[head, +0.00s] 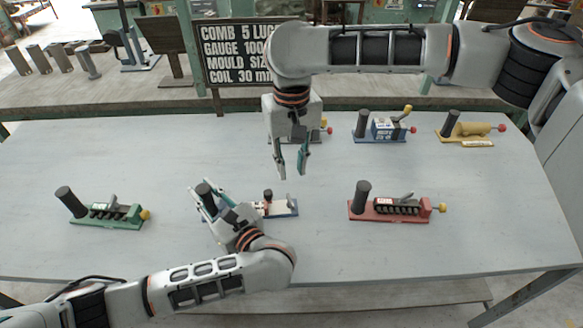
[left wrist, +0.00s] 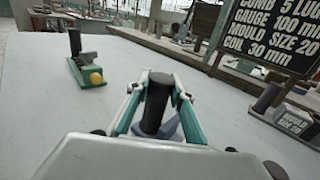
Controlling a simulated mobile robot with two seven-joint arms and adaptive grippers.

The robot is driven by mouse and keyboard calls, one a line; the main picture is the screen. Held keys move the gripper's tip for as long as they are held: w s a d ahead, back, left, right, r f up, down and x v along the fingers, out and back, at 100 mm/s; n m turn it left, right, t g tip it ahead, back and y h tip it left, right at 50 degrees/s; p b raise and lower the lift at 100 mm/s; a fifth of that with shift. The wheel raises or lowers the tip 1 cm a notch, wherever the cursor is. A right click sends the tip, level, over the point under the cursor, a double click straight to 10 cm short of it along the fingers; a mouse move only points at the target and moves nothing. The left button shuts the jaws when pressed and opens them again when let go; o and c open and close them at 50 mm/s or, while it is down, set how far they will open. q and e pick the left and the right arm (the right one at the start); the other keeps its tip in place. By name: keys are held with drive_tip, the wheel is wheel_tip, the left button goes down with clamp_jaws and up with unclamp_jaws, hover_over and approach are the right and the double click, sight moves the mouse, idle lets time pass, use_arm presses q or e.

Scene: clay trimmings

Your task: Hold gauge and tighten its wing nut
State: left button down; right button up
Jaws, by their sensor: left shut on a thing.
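A gauge with a blue and white base (head: 284,209) lies at the front middle of the table, partly covered by my left gripper and arm. It has a dark upright handle (head: 204,189) at its left end and a small dark knobbed part (head: 267,196) near its right end. My left gripper (head: 206,184) is shut around the dark handle, which stands between the fingers in the left wrist view (left wrist: 155,105). My right gripper (head: 292,174) is open and empty, pointing down above the table behind the gauge. I cannot make out a wing nut clearly.
A green device (head: 105,214) stands to the left, a red one (head: 388,209) to the right. At the back right are a blue one (head: 380,136) and a yellow one (head: 465,143); another is partly behind my right gripper. A black sign (head: 237,50) stands behind the table.

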use_arm(q)
drive_tip(key=c, duration=1.7)
unclamp_jaws()
drive_tip(key=shift+s+d, duration=0.1)
